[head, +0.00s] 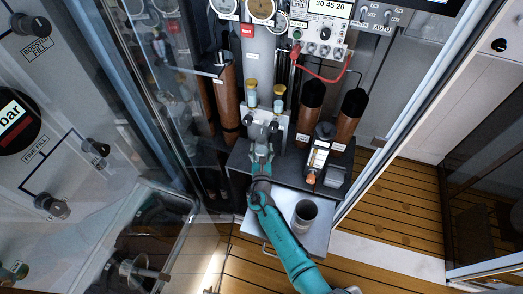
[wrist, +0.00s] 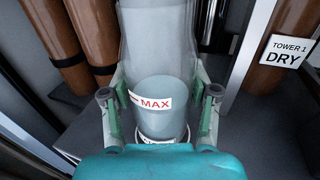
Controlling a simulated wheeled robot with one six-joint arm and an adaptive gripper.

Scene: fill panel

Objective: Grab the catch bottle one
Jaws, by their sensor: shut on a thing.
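In the wrist view a clear bottle (wrist: 157,40) stands between my gripper's fingers (wrist: 160,108). It has a grey-blue fill or inner body in its lower part and a white label with red MAX. A second label low on it is mostly hidden by my wrist. The fingers press on both its sides, so my gripper is shut on it. In the head view my gripper (head: 262,132) is at the grey panel, below two small yellow-topped clear vessels (head: 251,95). There I cannot make out the held bottle clearly.
Brown cylinders (head: 228,105) stand at left, with black-topped brown ones (head: 307,115) at right. An orange-tipped clear device (head: 318,155) stands on the dark shelf. A grey cup (head: 304,215) sits on the lower metal tray (head: 322,239). A red hose (head: 320,77) hangs above. Glass walls flank the panel.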

